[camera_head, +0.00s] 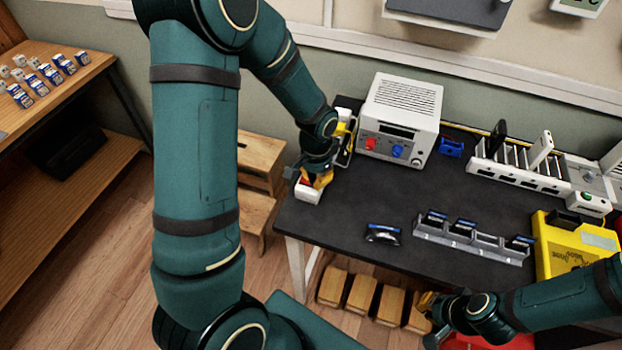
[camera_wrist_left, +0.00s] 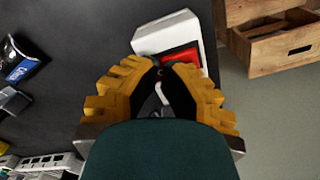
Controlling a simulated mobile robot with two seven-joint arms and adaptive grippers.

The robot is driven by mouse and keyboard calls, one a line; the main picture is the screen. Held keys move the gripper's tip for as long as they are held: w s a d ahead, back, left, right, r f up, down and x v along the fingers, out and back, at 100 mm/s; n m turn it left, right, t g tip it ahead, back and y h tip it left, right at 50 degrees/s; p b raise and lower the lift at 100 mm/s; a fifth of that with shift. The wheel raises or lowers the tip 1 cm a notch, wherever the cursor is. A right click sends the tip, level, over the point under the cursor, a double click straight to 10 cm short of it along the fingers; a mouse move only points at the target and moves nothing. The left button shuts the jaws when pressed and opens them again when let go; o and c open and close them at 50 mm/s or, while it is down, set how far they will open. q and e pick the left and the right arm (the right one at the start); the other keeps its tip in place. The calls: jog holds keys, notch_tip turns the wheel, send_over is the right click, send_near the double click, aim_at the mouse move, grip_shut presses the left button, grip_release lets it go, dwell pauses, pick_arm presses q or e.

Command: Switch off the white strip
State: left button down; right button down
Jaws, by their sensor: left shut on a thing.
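The white strip (camera_head: 308,191) lies along the left end of the dark table, and its end also shows in the left wrist view (camera_wrist_left: 172,32). Its red switch (camera_wrist_left: 183,58) sits near that end, partly covered by a fingertip. My left gripper (camera_head: 318,178) is at the strip, with its yellow fingers drawn together beside the red switch in the left wrist view (camera_wrist_left: 160,70). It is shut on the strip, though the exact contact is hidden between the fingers. My right gripper (camera_head: 428,301) is low at the table's front side, and its opening is unclear.
A white power supply box (camera_head: 402,105) with red and blue terminals stands just right of the strip. A yellow case (camera_head: 560,250) stands at right. The table's middle is clear.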

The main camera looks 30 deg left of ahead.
dwell(0.3)
pick_arm(q)
jog(key=shift+r+p, duration=2.65)
jog(key=shift+r, duration=0.8)
